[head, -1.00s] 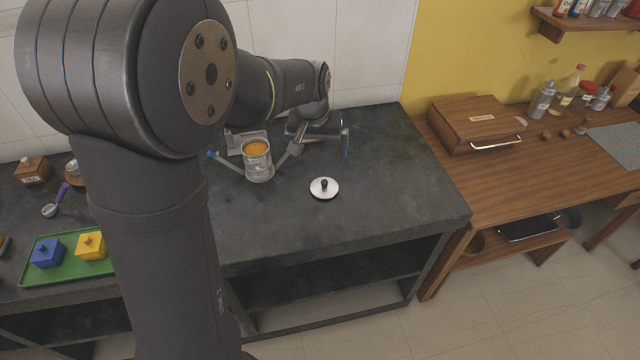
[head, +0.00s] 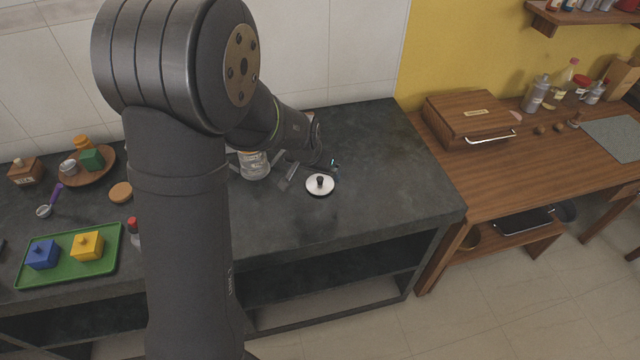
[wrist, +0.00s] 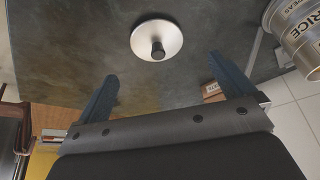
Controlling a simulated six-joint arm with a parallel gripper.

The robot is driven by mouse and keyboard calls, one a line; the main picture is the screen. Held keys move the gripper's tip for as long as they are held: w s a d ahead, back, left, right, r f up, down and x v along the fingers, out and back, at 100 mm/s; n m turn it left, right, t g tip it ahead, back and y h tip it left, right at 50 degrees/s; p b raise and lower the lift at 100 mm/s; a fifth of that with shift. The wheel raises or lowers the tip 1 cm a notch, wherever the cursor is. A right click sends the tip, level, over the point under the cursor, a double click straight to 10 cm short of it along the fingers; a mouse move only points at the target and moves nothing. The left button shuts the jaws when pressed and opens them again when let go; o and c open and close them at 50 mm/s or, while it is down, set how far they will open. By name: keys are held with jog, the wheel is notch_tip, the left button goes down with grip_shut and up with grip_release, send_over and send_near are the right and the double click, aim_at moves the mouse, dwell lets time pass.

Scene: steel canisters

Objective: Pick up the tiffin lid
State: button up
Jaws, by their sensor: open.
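The tiffin lid (head: 320,185) is a round silver disc with a black knob, lying flat on the dark counter (head: 370,150). In the wrist view the lid (wrist: 143,40) lies beyond my fingertips, roughly in line with the gap between them. My gripper (wrist: 168,75) is open and empty, with its two blue-grey fingers spread apart. In the head view my wrist and arm hide most of the gripper, close behind the lid. A steel canister (head: 254,166) stands to the left of the lid, its top hidden by my arm; it also shows in the wrist view (wrist: 300,28), labelled RICE.
A green tray (head: 105,262) with a blue and a yellow block lies at the left. A wooden box (head: 470,118) stands on the wooden table at the right. The counter right of the lid is clear.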

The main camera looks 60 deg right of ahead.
aim_at(319, 180)
jog(key=shift+s+x, duration=0.1)
jog(key=shift+x, duration=1.55)
jog(key=shift+s+x, duration=0.15)
jog(key=shift+x, duration=1.55)
jog(key=shift+a, duration=0.15)
jog(key=shift+c, duration=0.5)
jog(key=c, duration=1)
